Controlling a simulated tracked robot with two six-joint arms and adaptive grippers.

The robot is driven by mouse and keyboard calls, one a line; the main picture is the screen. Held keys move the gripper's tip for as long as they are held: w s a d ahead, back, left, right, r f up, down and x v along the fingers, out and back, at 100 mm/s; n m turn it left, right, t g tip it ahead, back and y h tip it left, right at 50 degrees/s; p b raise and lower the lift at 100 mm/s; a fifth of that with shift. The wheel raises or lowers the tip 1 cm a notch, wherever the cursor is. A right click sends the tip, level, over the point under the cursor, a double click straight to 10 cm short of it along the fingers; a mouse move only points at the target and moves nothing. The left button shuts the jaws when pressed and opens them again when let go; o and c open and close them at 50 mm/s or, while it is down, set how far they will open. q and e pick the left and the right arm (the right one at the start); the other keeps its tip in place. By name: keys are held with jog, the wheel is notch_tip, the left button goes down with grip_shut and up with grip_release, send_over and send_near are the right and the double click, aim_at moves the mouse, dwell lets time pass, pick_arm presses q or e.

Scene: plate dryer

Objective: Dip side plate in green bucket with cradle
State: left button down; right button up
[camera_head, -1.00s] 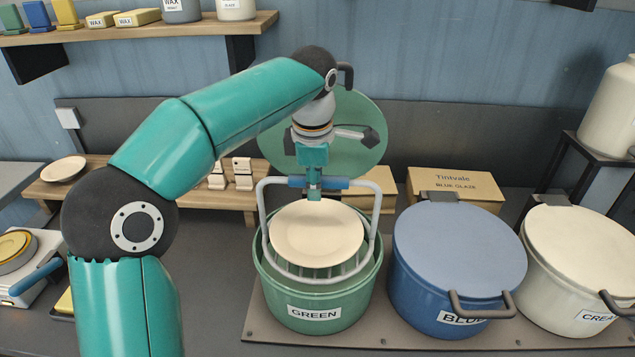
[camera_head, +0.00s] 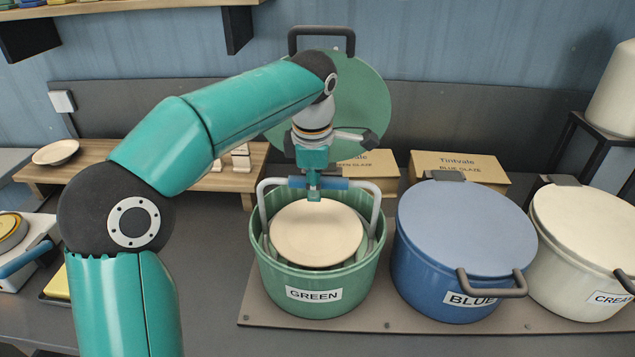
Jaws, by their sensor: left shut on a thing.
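The side plate (camera_head: 317,236) is cream and round. It lies tilted in the wire cradle (camera_head: 374,212), inside the mouth of the green bucket (camera_head: 318,279), labelled GREEN. The cradle's lower part is hidden by the plate and the bucket wall. My left gripper (camera_head: 314,184) is shut on the cradle's blue handle (camera_head: 335,183), above the bucket. The green lid (camera_head: 362,100) stands open behind my arm. I cannot see the liquid level. My right gripper is not in view.
The lidded blue bucket (camera_head: 466,230) and cream bucket (camera_head: 585,250) stand to the right on the same base board (camera_head: 400,335). Glaze boxes (camera_head: 459,168) are behind. A small plate (camera_head: 55,152) sits on a wooden bench at left.

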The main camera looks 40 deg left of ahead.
aim_at(315, 225)
pick_arm(q)
jog(key=shift+f+b, duration=3.15)
jog(key=shift+f, duration=0.9)
jog(key=shift+r+p, duration=8.05)
jog(key=shift+r, duration=0.7)
